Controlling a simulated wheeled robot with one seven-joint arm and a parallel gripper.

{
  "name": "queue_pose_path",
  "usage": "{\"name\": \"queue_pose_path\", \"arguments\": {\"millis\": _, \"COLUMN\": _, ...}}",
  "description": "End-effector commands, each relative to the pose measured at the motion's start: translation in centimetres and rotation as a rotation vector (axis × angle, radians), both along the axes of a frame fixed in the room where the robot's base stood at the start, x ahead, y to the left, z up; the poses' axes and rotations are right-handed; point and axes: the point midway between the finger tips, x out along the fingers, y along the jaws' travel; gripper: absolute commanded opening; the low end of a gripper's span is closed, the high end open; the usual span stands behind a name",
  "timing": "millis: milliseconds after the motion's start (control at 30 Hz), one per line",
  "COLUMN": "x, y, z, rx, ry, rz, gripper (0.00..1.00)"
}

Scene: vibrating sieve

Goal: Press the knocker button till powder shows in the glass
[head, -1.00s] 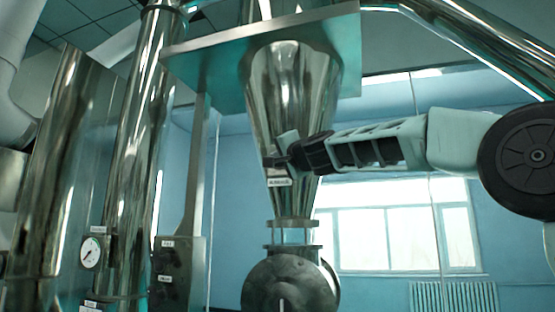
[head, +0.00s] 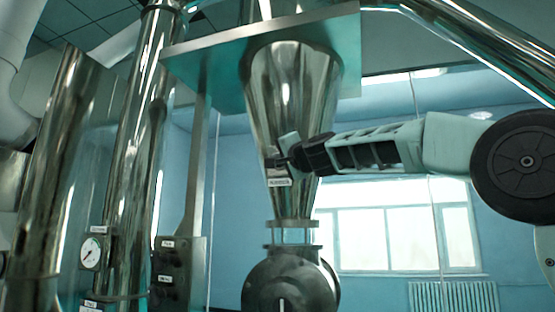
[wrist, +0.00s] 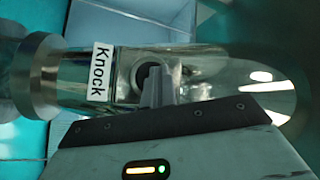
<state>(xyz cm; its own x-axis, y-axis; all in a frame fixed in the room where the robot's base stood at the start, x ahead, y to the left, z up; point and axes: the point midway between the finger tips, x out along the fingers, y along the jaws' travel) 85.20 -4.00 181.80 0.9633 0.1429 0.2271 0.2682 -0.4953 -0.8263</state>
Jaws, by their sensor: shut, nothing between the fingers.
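The knocker button (wrist: 140,76) is a dark round button in a metal ring on the shiny cone hopper (head: 292,85). A white "Knock" label (wrist: 100,71) sits left of it in the wrist view. My gripper (wrist: 156,82) is shut and empty, its fingertips over the button's lower right edge. I cannot tell whether they touch or press it. In the head view my gripper (head: 283,150) is against the lower cone, and the button is hidden behind it. The sight glass (head: 292,236) between two flanges below the cone looks pale and clear; no powder is visible in it.
A round metal valve housing (head: 290,285) is below the glass. A dark control box (head: 178,273) and a pressure gauge (head: 90,252) are at left, beside tall steel pipes (head: 135,160). A flat plate (head: 260,45) overhangs the cone. The window side is open.

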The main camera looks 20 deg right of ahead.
Motion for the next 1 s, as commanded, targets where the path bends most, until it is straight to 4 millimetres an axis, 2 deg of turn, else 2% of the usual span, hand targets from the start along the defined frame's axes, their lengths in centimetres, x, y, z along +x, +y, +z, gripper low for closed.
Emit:
{"name": "queue_pose_path", "arguments": {"millis": 300, "x": 0.0, "y": -0.2, "z": 0.0, "rx": 0.000, "ry": 0.000, "rz": -0.006, "gripper": 0.00}}
{"name": "queue_pose_path", "arguments": {"millis": 733, "x": -1.7, "y": 1.0, "z": -0.1, "rx": 0.000, "ry": 0.000, "rz": -0.005, "gripper": 0.00}}
{"name": "queue_pose_path", "arguments": {"millis": 1000, "x": -2.0, "y": 1.3, "z": -0.1, "rx": 0.001, "ry": 0.001, "rz": -0.003, "gripper": 0.00}}
